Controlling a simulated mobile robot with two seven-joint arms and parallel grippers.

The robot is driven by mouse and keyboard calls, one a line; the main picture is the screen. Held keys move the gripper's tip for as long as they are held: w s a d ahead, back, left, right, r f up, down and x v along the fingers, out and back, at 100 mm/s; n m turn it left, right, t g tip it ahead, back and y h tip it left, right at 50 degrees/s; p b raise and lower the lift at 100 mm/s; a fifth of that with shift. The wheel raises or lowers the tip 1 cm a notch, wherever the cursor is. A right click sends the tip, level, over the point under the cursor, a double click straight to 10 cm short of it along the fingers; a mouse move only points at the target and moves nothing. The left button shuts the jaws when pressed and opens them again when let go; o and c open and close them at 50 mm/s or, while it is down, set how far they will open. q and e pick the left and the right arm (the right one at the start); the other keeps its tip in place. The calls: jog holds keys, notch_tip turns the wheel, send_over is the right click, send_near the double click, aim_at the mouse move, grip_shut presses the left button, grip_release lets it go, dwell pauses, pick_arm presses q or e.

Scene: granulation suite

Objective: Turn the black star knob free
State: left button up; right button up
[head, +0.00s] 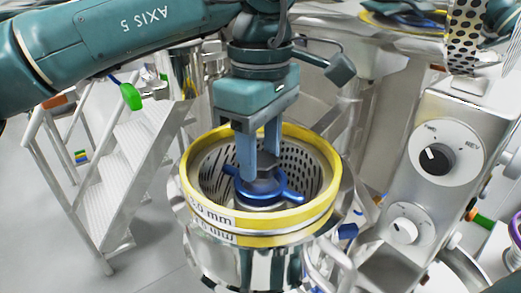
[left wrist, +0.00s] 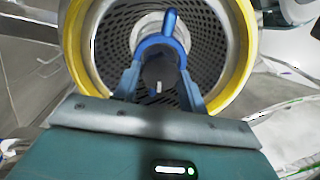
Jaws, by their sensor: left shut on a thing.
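The black star knob (head: 267,161) sits at the centre of the blue hub (head: 262,187) with arms, inside a perforated metal basket with a yellow rim (head: 325,150). My left gripper (head: 258,170) reaches down into the basket from above, its two blue fingers shut on the knob. In the left wrist view the dark knob (left wrist: 160,72) lies between the fingers, and one blue arm (left wrist: 170,22) of the hub sticks out beyond it. The fingers hide much of the knob, so its lobes are not clear. My right gripper is not in view.
The yellow rim and perforated wall (head: 322,172) closely surround my left fingers. A steel control box (head: 470,115) with two dials stands at the right. Metal steps (head: 125,160) stand at the left, with bare floor in front.

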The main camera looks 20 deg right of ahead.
pick_arm(q)
jog(key=n+b, duration=0.1)
jog(key=n, duration=0.4)
jog(key=shift+n, duration=1.1)
jog(key=n+b, duration=0.1)
jog(key=n, duration=0.2)
jog(key=shift+n, duration=0.4)
jog(key=n+b, duration=0.1)
jog(key=n, duration=0.2)
jog(key=shift+n, duration=0.3)
jog(key=n+b, duration=0.1)
jog(key=n, duration=0.3)
jog(key=shift+n, duration=1.5)
jog(key=shift+n+b, duration=0.45)
jog(key=shift+n, duration=0.55)
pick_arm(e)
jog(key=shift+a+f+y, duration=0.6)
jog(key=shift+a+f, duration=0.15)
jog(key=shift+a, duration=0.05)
pick_arm(q)
jog(key=shift+n, duration=0.4)
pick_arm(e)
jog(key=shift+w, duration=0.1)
